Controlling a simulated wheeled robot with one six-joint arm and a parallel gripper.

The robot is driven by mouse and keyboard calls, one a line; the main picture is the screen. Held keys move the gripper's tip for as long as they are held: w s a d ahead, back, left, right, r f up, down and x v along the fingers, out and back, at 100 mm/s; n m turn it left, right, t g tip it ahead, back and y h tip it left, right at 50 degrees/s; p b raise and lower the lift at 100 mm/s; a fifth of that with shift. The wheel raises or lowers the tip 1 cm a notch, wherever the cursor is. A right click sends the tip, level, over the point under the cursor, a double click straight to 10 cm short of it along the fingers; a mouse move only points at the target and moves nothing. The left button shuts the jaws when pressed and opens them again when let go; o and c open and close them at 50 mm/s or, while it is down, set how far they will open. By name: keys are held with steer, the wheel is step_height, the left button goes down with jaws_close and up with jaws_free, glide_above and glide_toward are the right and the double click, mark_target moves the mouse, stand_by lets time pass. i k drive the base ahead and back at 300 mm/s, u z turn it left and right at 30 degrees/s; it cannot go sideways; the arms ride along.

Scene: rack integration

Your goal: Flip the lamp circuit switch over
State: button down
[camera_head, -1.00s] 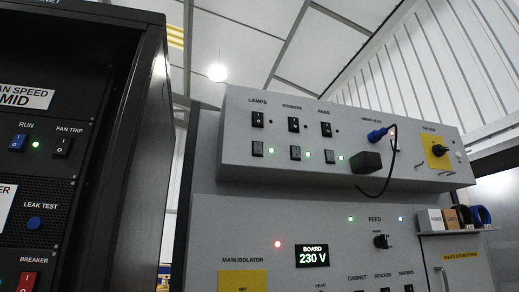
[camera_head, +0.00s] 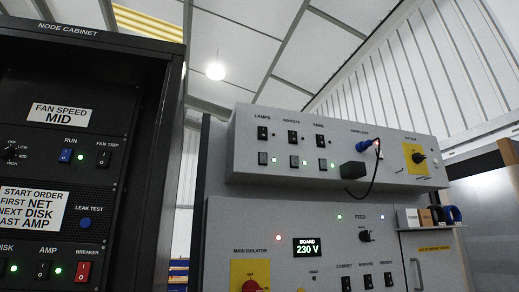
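The lamp circuit switch (camera_head: 262,133) is a small black rocker under the label LAMPS, at the left end of the grey upper box (camera_head: 245,170). I cannot tell which way its rocker is tipped. A second black switch (camera_head: 263,158) sits below it, with a lit green light (camera_head: 273,160) beside it. My gripper is not in view.
More rockers (camera_head: 293,136) stand to the right. A dark node cabinet (camera_head: 150,150) stands at the left. The board display (camera_head: 307,248) reads 230 V.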

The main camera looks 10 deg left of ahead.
mark_target(263, 157)
steer(key=k, duration=0.75)
steer(key=u, duration=0.4)
steer(key=i, duration=0.6)
steer(key=u, duration=0.7)
steer(key=i, duration=0.7)
steer(key=z, duration=0.5)
steer(key=i, duration=0.95)
steer(key=z, duration=0.75)
